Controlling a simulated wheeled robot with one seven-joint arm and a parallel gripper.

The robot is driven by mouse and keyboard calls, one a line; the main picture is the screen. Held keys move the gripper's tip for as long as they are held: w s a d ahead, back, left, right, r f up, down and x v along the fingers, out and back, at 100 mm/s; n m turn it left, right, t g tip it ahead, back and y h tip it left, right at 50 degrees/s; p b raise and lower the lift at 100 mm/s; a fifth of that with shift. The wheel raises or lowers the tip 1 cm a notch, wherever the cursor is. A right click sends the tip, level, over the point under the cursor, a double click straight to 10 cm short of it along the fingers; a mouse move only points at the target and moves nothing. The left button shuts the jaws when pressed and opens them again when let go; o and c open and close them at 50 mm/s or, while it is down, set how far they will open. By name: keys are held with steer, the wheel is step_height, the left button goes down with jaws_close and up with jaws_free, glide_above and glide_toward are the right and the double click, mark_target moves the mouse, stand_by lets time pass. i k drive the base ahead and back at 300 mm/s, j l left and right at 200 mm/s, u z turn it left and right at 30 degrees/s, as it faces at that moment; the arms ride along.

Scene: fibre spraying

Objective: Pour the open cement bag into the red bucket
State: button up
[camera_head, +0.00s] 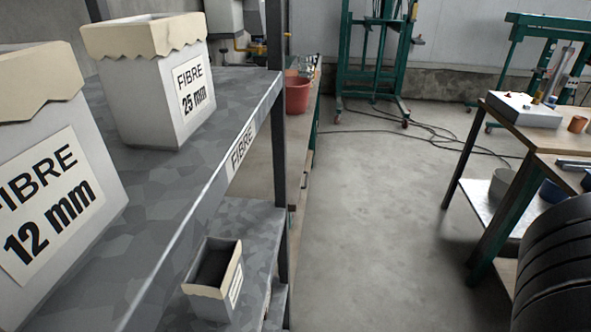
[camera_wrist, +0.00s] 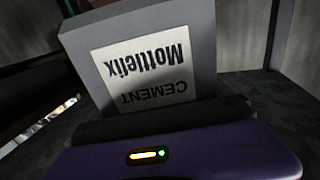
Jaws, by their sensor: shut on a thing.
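In the wrist view a grey bag (camera_wrist: 215,50) has a pale label (camera_wrist: 145,72) reading "CEMENT Mottlefix" upside down. My gripper (camera_wrist: 165,120), with a dark bar and a purple body, is against the label side and is shut on the bag. Its fingertips and the bag's opening are not clearly visible. The head view does not show my gripper. There, a red bucket (camera_head: 297,95) stands on the bench behind the shelf post. Its inside is not visible.
"FIBRE 12 mm" (camera_head: 50,205) and "FIBRE 25 mm" (camera_head: 185,85) boxes stand on the upper shelf (camera_head: 135,190). A small open-topped bag (camera_head: 212,300) is on the lower shelf. A worktable (camera_head: 510,120) stands right. The floor (camera_head: 380,220) between is mostly clear, with cables (camera_head: 435,135) farther back.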

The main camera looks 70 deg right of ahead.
mark_target(297, 89)
steer(key=k+j+z, duration=0.15)
steer(key=j+z, duration=0.2)
steer(key=l+z, duration=0.45)
steer(key=i+l+z, duration=0.15)
steer(key=z, duration=0.2)
steer(key=i, duration=0.1)
